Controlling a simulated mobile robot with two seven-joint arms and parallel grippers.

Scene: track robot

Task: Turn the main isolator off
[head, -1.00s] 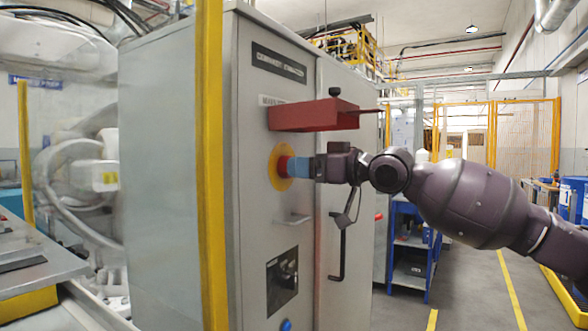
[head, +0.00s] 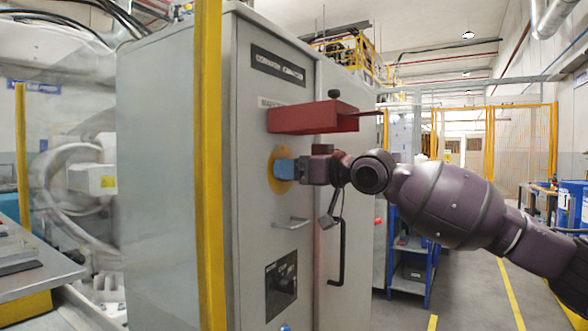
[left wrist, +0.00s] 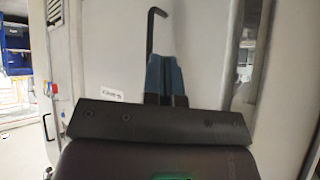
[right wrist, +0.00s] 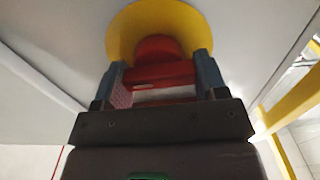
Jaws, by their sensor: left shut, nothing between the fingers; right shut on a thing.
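The main isolator is a red rotary handle (right wrist: 158,48) on a round yellow plate, seen close in the right wrist view. In the head view the yellow plate (head: 281,188) shows on the grey cabinet front, with the red handle hidden behind my fingers. My right gripper (head: 284,168) is at the plate, its blue fingers shut on the red handle. In the right wrist view its fingers (right wrist: 160,72) stand on either side of the handle's bar. My left gripper (left wrist: 165,75) is shut and empty in the left wrist view, outside the head view.
A red box-like piece (head: 313,117) juts out just above my right gripper. A small metal handle (head: 290,223), a black switch panel (head: 281,285) and a long black door handle (head: 340,255) are below. A yellow post (head: 208,200) stands left of the cabinet front.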

